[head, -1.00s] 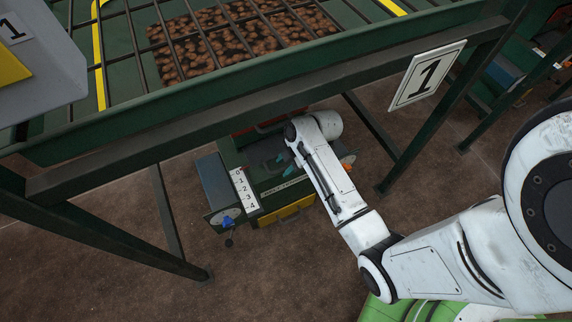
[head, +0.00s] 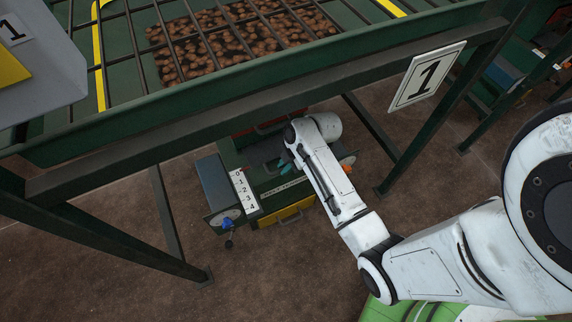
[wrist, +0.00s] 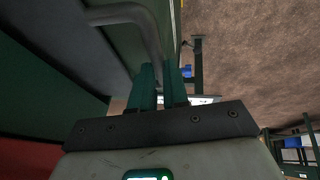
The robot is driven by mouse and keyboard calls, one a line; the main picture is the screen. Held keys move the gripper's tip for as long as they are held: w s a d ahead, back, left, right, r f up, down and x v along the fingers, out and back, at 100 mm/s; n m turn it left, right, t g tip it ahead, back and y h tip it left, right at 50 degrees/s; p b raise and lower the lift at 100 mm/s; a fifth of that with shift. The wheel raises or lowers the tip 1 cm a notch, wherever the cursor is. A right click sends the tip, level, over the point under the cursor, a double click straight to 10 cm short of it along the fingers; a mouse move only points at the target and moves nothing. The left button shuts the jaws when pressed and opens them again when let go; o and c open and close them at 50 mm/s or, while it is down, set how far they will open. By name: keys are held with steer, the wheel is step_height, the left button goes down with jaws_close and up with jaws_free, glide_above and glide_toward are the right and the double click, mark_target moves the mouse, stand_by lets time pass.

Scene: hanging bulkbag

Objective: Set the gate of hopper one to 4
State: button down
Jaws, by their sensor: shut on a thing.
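Hopper one (head: 210,110) is the dark green hopper with a bar grid on top, marked by a "1" sign (head: 428,76). Below it is a green gate box with a white scale (head: 243,188) numbered down to 4; no pointer can be made out. My gripper (head: 285,164) is at the box, right of the scale, partly hidden by my forearm. In the wrist view, my teal fingers (wrist: 160,84) are shut on a grey bent handle (wrist: 140,18), which runs down toward them. The exact grip is hard to see.
A blue knob (head: 228,222) with a black handle sits on the box's left side. A yellow panel (head: 283,212) is at its front. Green hopper legs and a crossbeam surround the space under the hopper. Brown floor is open in front.

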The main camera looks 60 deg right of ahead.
steer(key=shift+s+a, duration=0.1)
steer(key=s+a+p, duration=0.6)
steer(key=s+a, duration=0.1)
steer(key=s, duration=0.3)
steer(key=shift+s+f, duration=0.1)
steer(key=shift+s, duration=0.05)
steer(key=c, duration=1.2)
jaws_free()
steer(key=shift+o, duration=0.4)
steer(key=shift+d+r, duration=0.1)
steer(key=shift+r, duration=0.1)
